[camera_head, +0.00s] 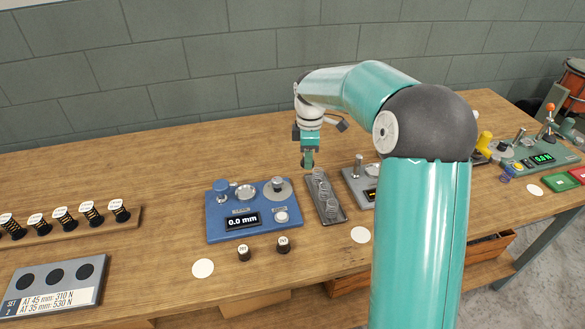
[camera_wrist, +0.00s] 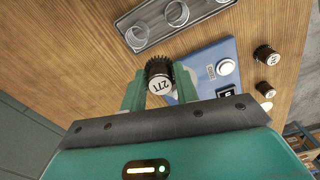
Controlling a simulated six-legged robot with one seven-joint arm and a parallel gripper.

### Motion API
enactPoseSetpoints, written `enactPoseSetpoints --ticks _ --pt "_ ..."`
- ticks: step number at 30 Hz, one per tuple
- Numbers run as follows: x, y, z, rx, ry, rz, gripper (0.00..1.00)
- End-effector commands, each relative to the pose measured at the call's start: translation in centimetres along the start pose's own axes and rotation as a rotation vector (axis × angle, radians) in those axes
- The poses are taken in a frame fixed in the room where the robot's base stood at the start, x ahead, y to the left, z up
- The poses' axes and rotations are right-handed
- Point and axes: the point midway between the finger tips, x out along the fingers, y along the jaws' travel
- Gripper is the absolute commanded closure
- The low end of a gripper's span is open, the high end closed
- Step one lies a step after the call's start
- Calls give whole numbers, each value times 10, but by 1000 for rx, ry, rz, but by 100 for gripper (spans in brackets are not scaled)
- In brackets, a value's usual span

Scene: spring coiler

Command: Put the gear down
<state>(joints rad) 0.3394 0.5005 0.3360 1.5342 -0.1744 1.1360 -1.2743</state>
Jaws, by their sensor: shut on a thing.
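My gripper (camera_head: 307,160) is shut on a dark toothed gear (camera_wrist: 160,75) with a white round label that seems to read 27T. In the wrist view the gear sits between the two green fingertips. In the head view the gear is not clearly visible; my gripper points down over the wooden bench, behind the grey spring tray. Whether the gear touches the bench I cannot tell. Two similar dark gears with white labels (camera_head: 244,253) (camera_head: 283,244) stand on the bench in front of the blue device (camera_head: 215,232).
The grey tray (camera_head: 340,214) holds several springs, right of the blue device, which reads 0.0 mm. A grey machine (camera_head: 355,187) is partly hidden by my arm. White discs (camera_head: 203,268) lie near the front. A spring rack (camera_head: 20,238) stands left. Bare bench (camera_head: 150,160) lies behind.

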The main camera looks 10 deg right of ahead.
Motion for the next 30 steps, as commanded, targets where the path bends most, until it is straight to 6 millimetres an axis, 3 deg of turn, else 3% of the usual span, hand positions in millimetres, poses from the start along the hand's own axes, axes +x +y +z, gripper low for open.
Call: enactPoseSetpoints --ticks 6,12,17,22,30 --pt "37 32 -25 -2 0 -3 98" --pt "59 49 -36 0 0 -1 98" --pt "70 57 -42 -1 0 -2 98" --pt "94 56 -40 0 -1 -2 98" --pt "98 56 -40 0 -1 1 98"
